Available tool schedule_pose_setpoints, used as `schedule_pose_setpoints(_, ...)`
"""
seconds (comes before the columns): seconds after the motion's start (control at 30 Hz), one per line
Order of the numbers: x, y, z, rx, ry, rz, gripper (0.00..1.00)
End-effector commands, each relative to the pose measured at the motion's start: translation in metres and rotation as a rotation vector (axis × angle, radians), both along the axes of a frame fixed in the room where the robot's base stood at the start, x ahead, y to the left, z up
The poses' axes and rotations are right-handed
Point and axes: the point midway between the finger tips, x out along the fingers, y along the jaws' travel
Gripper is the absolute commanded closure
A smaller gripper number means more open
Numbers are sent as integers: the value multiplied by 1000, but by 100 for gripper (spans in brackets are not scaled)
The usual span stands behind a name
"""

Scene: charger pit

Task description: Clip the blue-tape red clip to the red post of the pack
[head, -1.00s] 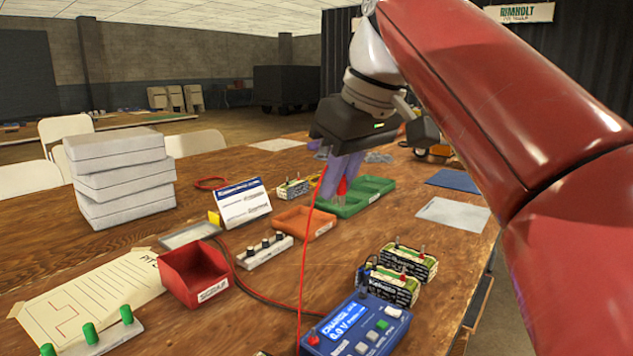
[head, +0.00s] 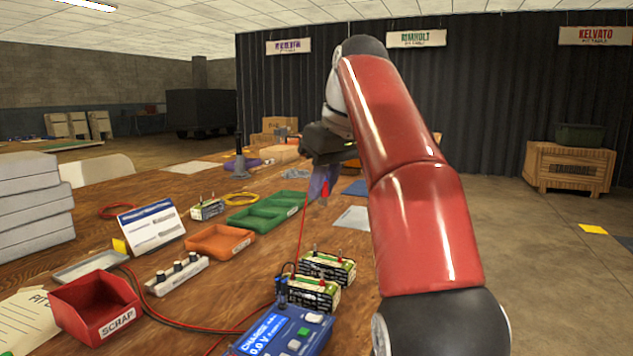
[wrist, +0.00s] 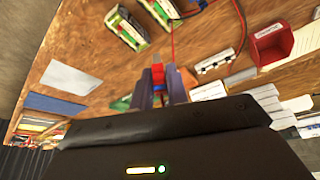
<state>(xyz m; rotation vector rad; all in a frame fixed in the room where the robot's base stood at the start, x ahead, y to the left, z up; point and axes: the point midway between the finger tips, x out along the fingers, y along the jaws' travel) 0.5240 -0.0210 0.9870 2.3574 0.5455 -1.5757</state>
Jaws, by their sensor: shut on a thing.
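My gripper (head: 322,183) is shut on the red clip (head: 326,189) and holds it above the table, beyond the packs. In the wrist view the clip (wrist: 158,73) sits between the fingers, with blue tape (wrist: 158,88) below its red part. A red lead hangs from the clip towards the blue charger (head: 287,333). Two green-and-white packs stand behind the charger: a farther one (head: 328,270) and a nearer one (head: 312,294), each with posts on top. Both packs also show at the top of the wrist view (wrist: 127,29). A third pack (head: 207,209) stands farther left.
The green tray (head: 243,226) and orange tray (head: 220,243) lie left of my gripper. A red scrap bin (head: 97,309), a white strip with black knobs (head: 176,275) and a sign card (head: 152,226) stand farther left. A pale sheet (head: 352,219) lies on the table's right side.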

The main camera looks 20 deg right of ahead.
Motion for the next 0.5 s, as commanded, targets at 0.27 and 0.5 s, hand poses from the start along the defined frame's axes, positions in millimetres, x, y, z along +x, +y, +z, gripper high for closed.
schedule_pose_setpoints(0.27, 0, 0, -56, 0, -1, 0, 97)
schedule_pose_setpoints(0.5, 0, 0, -72, 0, -1, 0, 97)
